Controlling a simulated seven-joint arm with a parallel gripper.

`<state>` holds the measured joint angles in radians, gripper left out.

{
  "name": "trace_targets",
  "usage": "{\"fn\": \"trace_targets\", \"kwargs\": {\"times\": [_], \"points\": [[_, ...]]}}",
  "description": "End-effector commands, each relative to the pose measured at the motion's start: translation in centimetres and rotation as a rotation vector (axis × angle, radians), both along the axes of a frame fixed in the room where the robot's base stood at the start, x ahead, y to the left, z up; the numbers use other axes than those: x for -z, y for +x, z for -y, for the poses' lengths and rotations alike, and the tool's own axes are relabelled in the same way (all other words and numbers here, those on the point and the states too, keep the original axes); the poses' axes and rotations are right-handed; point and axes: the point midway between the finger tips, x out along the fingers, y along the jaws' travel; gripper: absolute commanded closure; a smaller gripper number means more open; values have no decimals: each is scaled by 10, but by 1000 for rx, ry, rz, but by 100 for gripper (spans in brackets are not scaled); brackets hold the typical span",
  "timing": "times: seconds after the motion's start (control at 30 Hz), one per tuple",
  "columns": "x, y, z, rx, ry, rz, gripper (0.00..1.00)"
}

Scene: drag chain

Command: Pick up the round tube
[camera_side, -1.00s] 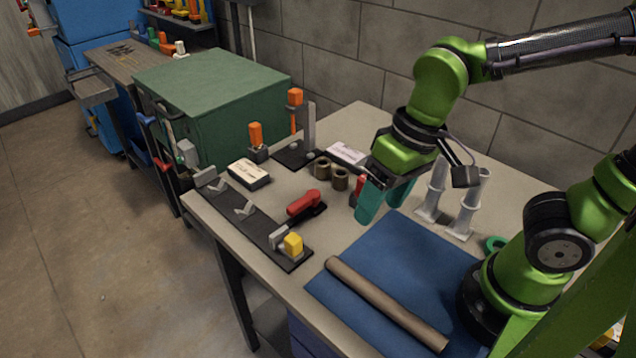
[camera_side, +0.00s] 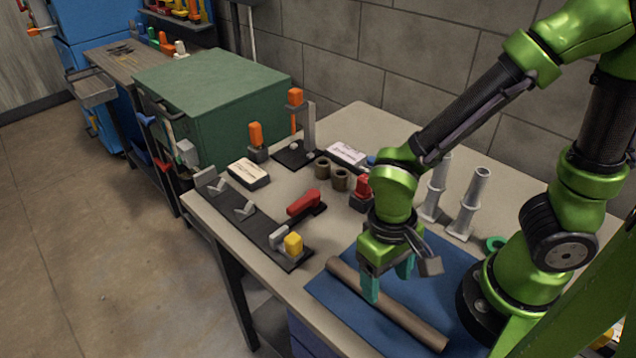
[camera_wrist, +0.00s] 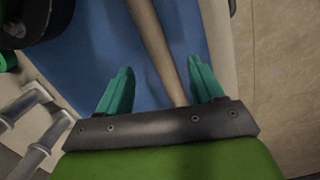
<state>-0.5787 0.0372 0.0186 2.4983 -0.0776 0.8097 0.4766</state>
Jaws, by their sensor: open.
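The round tube (camera_side: 412,322) is a long brown cylinder lying across the blue mat (camera_side: 345,299) on the table. In the wrist view the tube (camera_wrist: 154,42) runs from the top edge down between my two teal fingers. My gripper (camera_side: 388,282) is open and points down above the middle of the tube. In the wrist view my gripper (camera_wrist: 161,82) has one finger on each side of the tube, with a gap on both sides. One finger hides a little of the tube in the side view. I cannot tell the exact height of the fingertips above the mat.
Two grey upright stands (camera_side: 467,205) and a green ring (camera_side: 495,244) are behind and right of my gripper. Two brown bushings (camera_side: 331,173) stand further back.

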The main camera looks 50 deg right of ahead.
Motion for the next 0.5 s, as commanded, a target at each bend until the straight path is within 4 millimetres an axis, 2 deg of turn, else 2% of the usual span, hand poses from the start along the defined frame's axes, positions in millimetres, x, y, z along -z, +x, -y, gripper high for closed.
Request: {"fn": "trace_targets", "kwargs": {"times": [0.4, 0.5], "points": [[47, -2, 0, -1, -2, -4, 33], [53, -2, 0, 0, -1, -1, 33]]}}
